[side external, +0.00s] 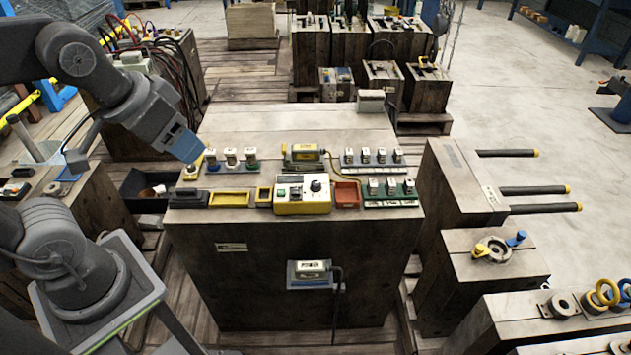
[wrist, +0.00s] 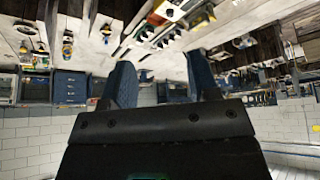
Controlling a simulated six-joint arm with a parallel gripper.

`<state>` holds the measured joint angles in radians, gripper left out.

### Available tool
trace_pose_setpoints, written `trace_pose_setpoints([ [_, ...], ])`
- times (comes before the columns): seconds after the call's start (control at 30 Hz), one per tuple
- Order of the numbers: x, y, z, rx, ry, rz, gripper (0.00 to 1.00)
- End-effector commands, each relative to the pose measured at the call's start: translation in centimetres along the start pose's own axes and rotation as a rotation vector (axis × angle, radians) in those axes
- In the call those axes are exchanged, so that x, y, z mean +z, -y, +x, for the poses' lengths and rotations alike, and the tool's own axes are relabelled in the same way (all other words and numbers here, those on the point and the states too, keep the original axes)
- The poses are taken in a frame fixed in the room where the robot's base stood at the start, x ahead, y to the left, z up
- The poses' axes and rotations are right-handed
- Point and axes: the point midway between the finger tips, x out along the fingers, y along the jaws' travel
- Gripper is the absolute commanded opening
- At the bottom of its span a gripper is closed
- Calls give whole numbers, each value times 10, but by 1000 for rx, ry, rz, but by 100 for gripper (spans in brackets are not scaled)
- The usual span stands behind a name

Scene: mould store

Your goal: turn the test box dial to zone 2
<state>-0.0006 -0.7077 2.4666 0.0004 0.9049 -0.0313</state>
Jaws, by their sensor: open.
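The test box (side external: 293,207) is yellow with a pale top panel and sits near the front edge of the wooden block bench. Its round dial (side external: 316,186) is on the right part of the panel; which zone it points to is too small to read. My gripper (side external: 192,158) is at the bench's left end, left of the test box and apart from it, above a small yellow-based part. In the wrist view, my gripper (wrist: 161,80) shows two blue fingers spread apart with nothing between them. I cannot pick out the dial there.
Small white-topped parts (side external: 231,157) stand in a row behind the box. A yellow tray (side external: 229,199) lies left of it and a red tray (side external: 346,195) right. The bench's back is mostly clear.

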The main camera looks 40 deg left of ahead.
Motion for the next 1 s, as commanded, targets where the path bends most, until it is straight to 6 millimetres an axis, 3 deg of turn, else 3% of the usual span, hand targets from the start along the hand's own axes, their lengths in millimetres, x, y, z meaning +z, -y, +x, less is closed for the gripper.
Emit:
trace_pose_setpoints([
  [0.27, -78, 0, 26, -26, 126, -257, 55],
  [0.47, -135, 2, 73, -69, 220, -473, 55],
  [0.73, -188, 5, 169, -161, 337, -760, 55],
  [0.9, -202, 8, 236, -229, 395, -921, 55],
  [1.0, -204, 9, 265, -262, 416, -992, 55],
])
